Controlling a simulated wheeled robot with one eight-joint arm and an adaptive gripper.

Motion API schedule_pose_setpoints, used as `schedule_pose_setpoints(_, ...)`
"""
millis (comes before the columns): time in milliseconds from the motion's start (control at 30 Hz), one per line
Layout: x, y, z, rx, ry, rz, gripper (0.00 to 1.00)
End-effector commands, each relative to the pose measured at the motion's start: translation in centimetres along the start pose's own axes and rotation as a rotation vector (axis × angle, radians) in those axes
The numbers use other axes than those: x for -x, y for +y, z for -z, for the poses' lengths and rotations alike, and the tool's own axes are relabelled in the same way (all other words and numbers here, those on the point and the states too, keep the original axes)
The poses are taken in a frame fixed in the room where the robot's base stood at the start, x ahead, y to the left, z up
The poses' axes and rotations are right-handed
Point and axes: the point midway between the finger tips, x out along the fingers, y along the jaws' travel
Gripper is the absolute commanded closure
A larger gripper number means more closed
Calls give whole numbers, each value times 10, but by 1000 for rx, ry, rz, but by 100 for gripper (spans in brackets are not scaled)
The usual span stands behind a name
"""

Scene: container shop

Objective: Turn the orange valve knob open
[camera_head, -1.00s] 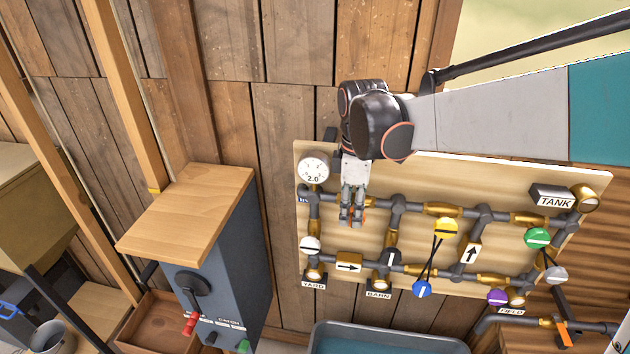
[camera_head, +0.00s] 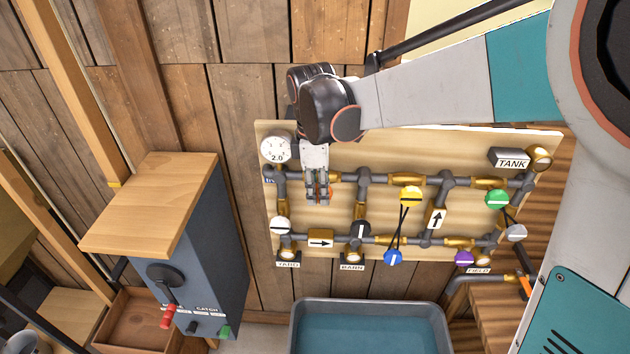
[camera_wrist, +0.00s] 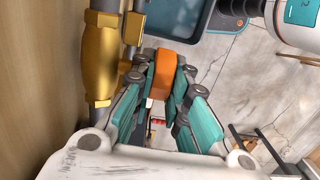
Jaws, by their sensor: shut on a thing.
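The orange knob (camera_wrist: 162,76) shows in the wrist view between the tips of my gripper (camera_wrist: 163,82), with one finger against each side. In the head view my gripper (camera_head: 318,199) points down at the upper left of the pipe board (camera_head: 350,152), just right of the gauge. Only a little orange shows between the fingers there; the rest of the knob is hidden, so its turn angle is hard to tell. A brass valve body (camera_wrist: 99,60) stands left of the fingers in the wrist view.
Yellow (camera_head: 410,196), blue (camera_head: 393,257), green (camera_head: 497,199) and purple (camera_head: 464,257) knobs sit on the board's middle and right. A water trough (camera_head: 370,306) stands below. A grey cabinet with a wooden top (camera_head: 150,200) stands to the left.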

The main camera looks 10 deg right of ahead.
Motion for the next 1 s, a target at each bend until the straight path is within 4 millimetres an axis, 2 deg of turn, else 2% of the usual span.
schedule_pose_setpoints(233, -4, 0, 3, 3, -181, -1, 100)
schedule_pose_setpoints(600, -2, 0, 2, -1, -211, -1, 100)
schedule_pose_setpoints(633, -1, 0, 2, -1, -211, -1, 78)
schedule_pose_setpoints(700, -1, 0, 2, -1, -210, -2, 65)
schedule_pose_setpoints(1000, -1, 0, 2, -1, -210, -2, 65)
